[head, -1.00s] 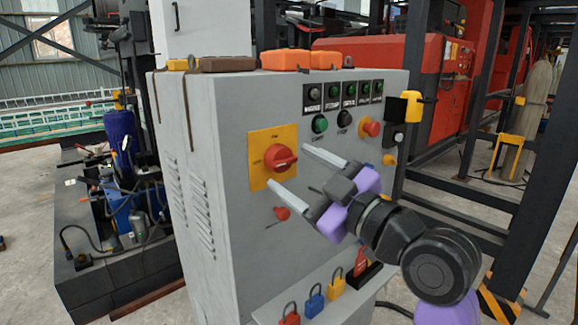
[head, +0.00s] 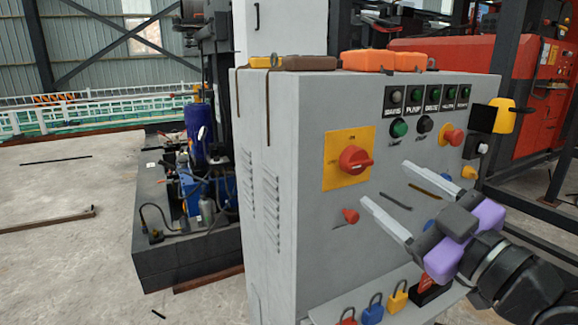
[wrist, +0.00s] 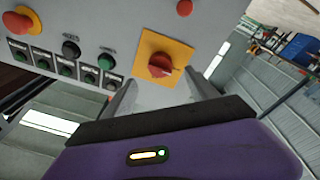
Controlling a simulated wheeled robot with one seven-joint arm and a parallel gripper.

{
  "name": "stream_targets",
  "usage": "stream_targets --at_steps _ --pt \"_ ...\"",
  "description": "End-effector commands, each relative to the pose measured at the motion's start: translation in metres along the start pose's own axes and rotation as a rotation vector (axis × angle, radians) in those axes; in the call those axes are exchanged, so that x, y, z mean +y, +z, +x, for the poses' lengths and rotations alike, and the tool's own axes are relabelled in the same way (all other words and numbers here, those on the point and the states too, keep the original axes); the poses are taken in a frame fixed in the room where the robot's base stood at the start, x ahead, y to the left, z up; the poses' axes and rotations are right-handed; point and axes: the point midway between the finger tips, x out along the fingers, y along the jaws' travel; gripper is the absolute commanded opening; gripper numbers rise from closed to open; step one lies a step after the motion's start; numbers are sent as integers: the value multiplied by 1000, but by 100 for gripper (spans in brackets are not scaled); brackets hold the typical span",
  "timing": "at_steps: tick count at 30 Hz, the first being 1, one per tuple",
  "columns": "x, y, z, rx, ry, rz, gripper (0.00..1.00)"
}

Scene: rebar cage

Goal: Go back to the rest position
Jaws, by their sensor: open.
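My gripper (head: 385,191) is open and empty, its two pale fingers pointing at the front of the grey control cabinet (head: 297,215). It stands to the lower right of the red rotary switch on its yellow plate (head: 348,159). In the wrist view the fingers of my gripper (wrist: 158,100) show on either side below the red switch (wrist: 160,65). I see nothing between the fingers. The gap between the fingertips and the panel is hard to judge.
Red, blue and yellow padlocks (head: 372,310) stand on a shelf at the cabinet's foot. Orange cases (head: 368,61) lie on top. A yellow-and-black box (head: 500,117) sticks out at the right edge. Open floor (head: 65,200) lies to the left.

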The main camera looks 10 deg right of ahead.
Motion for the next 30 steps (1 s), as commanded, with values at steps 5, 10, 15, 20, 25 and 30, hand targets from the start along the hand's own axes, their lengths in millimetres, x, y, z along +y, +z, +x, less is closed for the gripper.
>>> stream_targets --at_steps 5,10,15,20,25,30 --pt "28 -16 -3 67 113 86 68" --pt "51 -6 -22 117 274 211 68" --pt "44 22 -44 125 374 325 68" --pt "20 55 -72 109 451 423 68" --pt "-18 87 -110 73 504 503 68" --pt "-61 111 -150 20 522 552 68"
